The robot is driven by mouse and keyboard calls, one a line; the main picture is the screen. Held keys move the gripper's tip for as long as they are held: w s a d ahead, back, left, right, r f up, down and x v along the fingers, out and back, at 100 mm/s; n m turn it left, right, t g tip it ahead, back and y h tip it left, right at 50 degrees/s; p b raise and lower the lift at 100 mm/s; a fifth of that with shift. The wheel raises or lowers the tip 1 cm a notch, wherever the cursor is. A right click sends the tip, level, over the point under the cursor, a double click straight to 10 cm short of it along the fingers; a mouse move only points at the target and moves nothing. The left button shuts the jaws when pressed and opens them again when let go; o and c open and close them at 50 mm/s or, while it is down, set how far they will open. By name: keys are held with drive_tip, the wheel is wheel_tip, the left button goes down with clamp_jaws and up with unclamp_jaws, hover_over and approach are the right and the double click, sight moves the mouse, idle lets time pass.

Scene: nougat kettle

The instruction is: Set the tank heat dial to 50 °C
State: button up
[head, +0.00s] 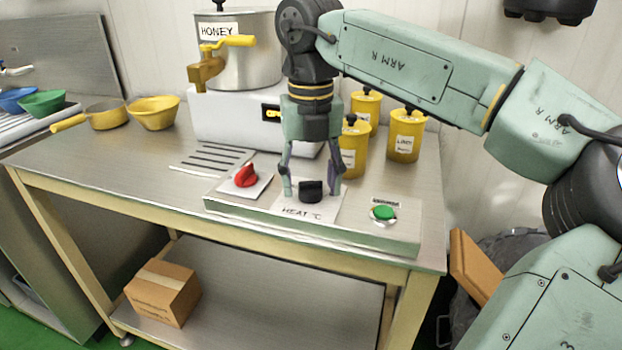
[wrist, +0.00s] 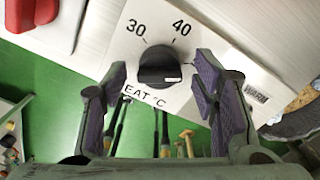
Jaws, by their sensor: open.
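The heat dial (head: 311,191) is a black knob on a white plate marked HEAT °C, on the front control panel. In the wrist view the dial (wrist: 159,66) shows from above, with 30 at its upper left and 40 at its upper right. A small white mark sits on the knob's lower right side. No 50 label is visible; my right finger covers part of the plate. My gripper (head: 311,186) points down over the dial, open, with one finger on each side of the knob. In the wrist view both purple finger pads of my gripper (wrist: 161,72) appear apart from the knob.
A red knob (head: 246,175) is left of the dial and a green button (head: 383,213) right of it. The honey tank (head: 246,50) with its yellow tap stands behind. Yellow jars (head: 406,136) stand behind my gripper.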

sight(311, 182)
wheel_tip(311, 182, up, 7)
drive_tip(key=shift+r, duration=0.15)
idle(0.4)
